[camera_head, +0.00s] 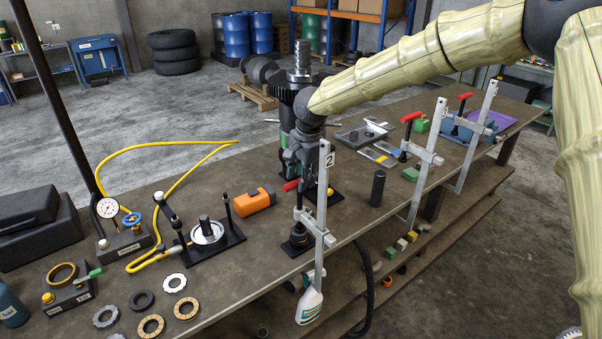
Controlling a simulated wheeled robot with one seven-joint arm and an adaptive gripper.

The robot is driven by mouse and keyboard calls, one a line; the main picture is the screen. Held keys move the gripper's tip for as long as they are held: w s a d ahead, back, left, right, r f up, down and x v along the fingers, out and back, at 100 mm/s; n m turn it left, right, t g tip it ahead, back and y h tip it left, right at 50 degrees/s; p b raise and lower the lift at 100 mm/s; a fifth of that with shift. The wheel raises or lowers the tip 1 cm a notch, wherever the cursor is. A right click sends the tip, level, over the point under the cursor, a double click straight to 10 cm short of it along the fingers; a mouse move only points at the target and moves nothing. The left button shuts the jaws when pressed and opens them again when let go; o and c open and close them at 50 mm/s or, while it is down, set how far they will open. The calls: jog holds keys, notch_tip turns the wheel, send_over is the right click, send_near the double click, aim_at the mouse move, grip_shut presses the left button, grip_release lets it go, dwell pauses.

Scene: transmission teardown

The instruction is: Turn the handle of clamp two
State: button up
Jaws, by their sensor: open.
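Clamp two (322,205) is a grey bar clamp at the table's front edge, with a white tag marked 2 near the top of its bar. Its red handle (291,185) sticks out to the left of the bar. My gripper (294,172) hangs down from my arm just behind and above this handle. It is open, but its fingertips are small and partly hidden by the clamp bar and dark parts behind. I cannot tell whether a finger touches the handle.
Two more bar clamps with red handles (411,117) (465,96) stand along the edge to the right. A dark upright gear shaft (300,75) stands behind my gripper. A black cylinder (377,188) stands to the right. An orange block (254,202) lies left.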

jog(key=shift+f, duration=0.35)
grip_shut()
